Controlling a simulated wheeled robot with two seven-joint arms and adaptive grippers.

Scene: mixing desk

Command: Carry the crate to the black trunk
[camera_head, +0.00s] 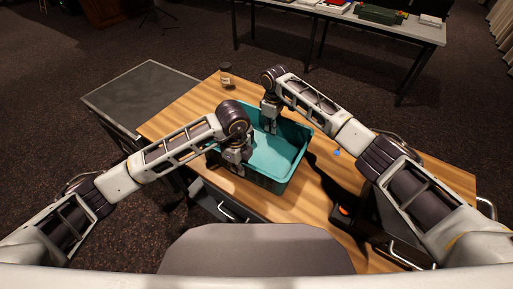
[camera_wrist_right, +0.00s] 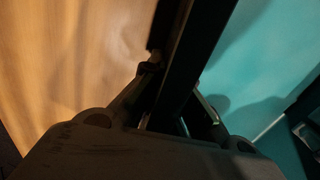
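The teal crate (camera_head: 276,157) is at the middle of the wooden desk, looks empty inside and sits level; I cannot tell whether it touches the desktop. My left gripper (camera_head: 234,166) is at the crate's near-left wall; its fingers are too small to read. My right gripper (camera_head: 269,125) is at the crate's far wall. In the right wrist view the crate's dark rim (camera_wrist_right: 199,45) runs between the right gripper's fingers (camera_wrist_right: 172,95), which look closed on it. The crate's teal inside (camera_wrist_right: 255,60) shows right of the rim. A black trunk (camera_head: 142,95) with a flat top stands left of the desk.
The wooden desk (camera_head: 190,105) carries a small jar (camera_head: 225,75) at its far edge. A dark box with an orange part (camera_head: 344,211) is at the right. A grey table (camera_head: 400,28) stands behind.

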